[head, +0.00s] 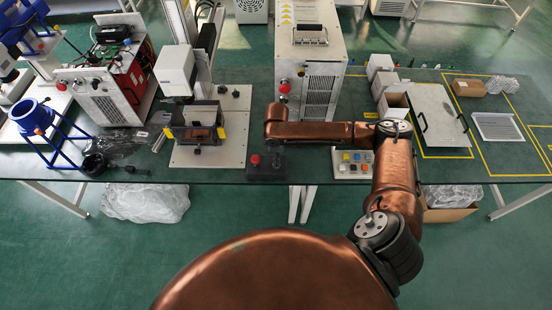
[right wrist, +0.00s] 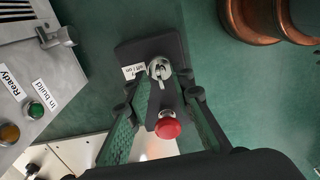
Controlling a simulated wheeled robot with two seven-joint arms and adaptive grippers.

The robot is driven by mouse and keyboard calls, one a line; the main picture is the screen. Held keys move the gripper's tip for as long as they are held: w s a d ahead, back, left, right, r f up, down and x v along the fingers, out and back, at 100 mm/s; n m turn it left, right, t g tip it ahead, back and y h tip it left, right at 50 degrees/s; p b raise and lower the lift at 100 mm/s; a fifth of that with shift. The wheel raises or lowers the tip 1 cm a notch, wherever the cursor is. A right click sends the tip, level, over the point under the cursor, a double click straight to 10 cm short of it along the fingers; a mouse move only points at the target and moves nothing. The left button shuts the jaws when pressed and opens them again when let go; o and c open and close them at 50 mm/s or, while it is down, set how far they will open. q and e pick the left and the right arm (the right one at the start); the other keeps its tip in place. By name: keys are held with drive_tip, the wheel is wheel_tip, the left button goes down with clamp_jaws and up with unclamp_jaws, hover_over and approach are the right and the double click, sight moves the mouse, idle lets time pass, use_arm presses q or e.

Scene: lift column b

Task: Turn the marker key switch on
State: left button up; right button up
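The key switch (right wrist: 160,69) is a round silver lock with a key in it, on a black control box (right wrist: 135,50) in the right wrist view. A small white label with off and on marks sits beside it. A red button (right wrist: 168,128) is on the same box. In the head view the black box (head: 266,173) stands at the table's front edge, below my right wrist. My right gripper (right wrist: 161,88) points down over the box. Its fingers are apart on either side of the key, and I cannot tell whether they touch it. My left gripper is not in view.
A marking machine on a light plate (head: 235,152) stands left of the box. A tall grey cabinet (head: 311,60) is behind it. A panel with coloured buttons (head: 352,164) lies to the right, partly behind my right arm.

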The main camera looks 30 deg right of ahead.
clamp_jaws()
idle(0.4)
drive_tip(key=shift+r+m+p, duration=0.2)
drive_tip(key=shift+m+p, duration=0.1)
drive_tip(key=shift+p, duration=0.4)
drive_tip(key=m+p, duration=0.8)
drive_tip(key=p, duration=0.6)
drive_tip(key=shift+r+m, duration=0.1)
drive_tip(key=shift+m, duration=0.3)
drive_tip(key=shift+w+m+p, duration=0.1)
drive_tip(key=shift+m+p, duration=1.3)
drive_tip(key=shift+p, duration=0.3)
